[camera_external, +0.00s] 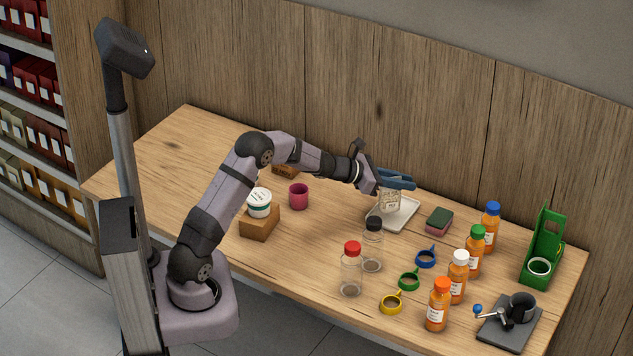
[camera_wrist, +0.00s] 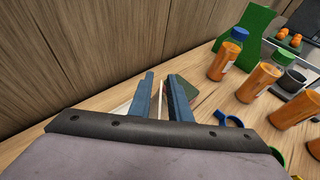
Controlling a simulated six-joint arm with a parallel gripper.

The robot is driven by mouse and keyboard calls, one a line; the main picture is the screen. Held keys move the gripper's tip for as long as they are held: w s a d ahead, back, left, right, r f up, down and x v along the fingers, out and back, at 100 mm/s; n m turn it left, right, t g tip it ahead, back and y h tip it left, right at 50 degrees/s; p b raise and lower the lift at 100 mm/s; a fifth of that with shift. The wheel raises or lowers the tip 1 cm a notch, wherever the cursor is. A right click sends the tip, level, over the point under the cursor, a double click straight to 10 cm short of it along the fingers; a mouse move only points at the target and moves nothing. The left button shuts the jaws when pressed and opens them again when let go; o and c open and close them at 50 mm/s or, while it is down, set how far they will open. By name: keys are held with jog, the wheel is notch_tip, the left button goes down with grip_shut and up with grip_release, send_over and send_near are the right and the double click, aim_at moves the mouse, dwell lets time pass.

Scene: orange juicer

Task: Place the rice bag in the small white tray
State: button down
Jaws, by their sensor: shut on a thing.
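My gripper (camera_external: 397,180) is over the small white tray (camera_external: 407,217) in the external view. Its blue fingers are shut on the rice bag (camera_external: 390,201), a small pale bag with printing that hangs below them. The bag is over the tray; I cannot tell whether its bottom touches the tray. In the wrist view the fingers of my gripper (camera_wrist: 163,97) show, with a thin pale strip between them. Most of the bag is hidden there.
A green and dark red sponge (camera_external: 438,221) lies just right of the tray. A black-capped clear jar (camera_external: 373,247) stands in front of it. Several orange bottles (camera_external: 458,280) stand further right. A wooden block (camera_external: 259,223) bears a white tub (camera_external: 259,204), near a magenta cup (camera_external: 298,197).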

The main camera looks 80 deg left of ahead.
jog(key=shift+f, duration=1.8)
jog(key=shift+f, duration=0.15)
jog(key=c, duration=1.6)
grip_release()
jog(key=shift+c, duration=0.2)
jog(key=shift+s+r, duration=0.1)
jog(key=shift+r, duration=0.1)
jog(key=b+v, duration=0.1)
jog(key=v, duration=1.1)
